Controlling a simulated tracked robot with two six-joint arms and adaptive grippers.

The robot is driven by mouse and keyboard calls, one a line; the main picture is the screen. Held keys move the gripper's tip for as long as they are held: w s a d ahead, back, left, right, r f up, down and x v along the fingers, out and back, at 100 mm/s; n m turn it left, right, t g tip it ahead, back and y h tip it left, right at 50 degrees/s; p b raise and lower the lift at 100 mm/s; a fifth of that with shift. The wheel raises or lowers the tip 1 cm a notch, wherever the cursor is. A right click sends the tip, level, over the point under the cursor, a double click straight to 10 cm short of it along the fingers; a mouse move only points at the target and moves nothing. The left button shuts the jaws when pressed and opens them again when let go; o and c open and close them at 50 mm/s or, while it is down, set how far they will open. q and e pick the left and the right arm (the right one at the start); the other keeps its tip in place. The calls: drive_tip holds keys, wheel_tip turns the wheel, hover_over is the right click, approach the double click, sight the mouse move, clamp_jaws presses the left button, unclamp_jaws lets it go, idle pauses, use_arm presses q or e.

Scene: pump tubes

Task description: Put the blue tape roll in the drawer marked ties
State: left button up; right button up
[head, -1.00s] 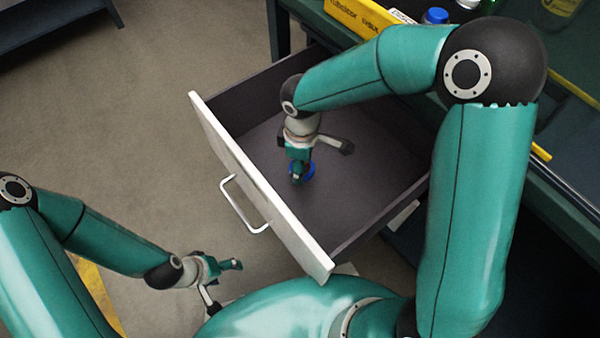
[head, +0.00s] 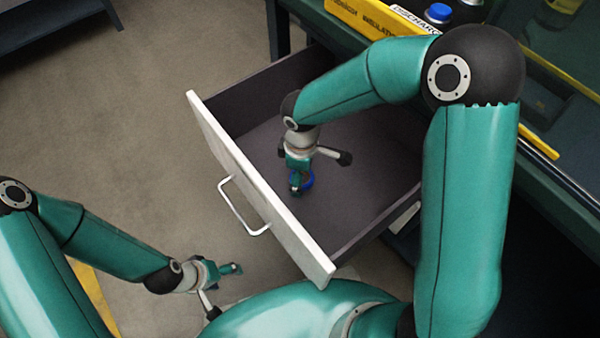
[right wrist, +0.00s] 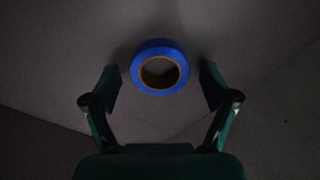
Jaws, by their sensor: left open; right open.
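The blue tape roll (right wrist: 160,47) lies on the drawer floor, its round hole facing my right wrist camera. It also shows in the head view (head: 308,181), partly hidden by my right gripper. My right gripper (head: 302,180) is inside the open drawer (head: 262,190), right over the roll. In the right wrist view its fingers (right wrist: 159,88) are spread, one on each side of the roll, with gaps. My left gripper (head: 222,284) is open and empty, low at the left, outside the drawer. No marking can be read on the drawer front.
The drawer has a white front with a handle (head: 240,208) and dark walls. Above it, on the worktop, stand a yellow labelled bin (head: 362,22) and a blue-capped bottle (head: 438,13). Open floor (head: 130,110) lies to the left.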

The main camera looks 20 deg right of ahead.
wheel_tip(320, 180, up, 12)
drive_tip(key=p, duration=0.4)
drive_tip(key=shift+r, duration=0.15)
idle(0.4)
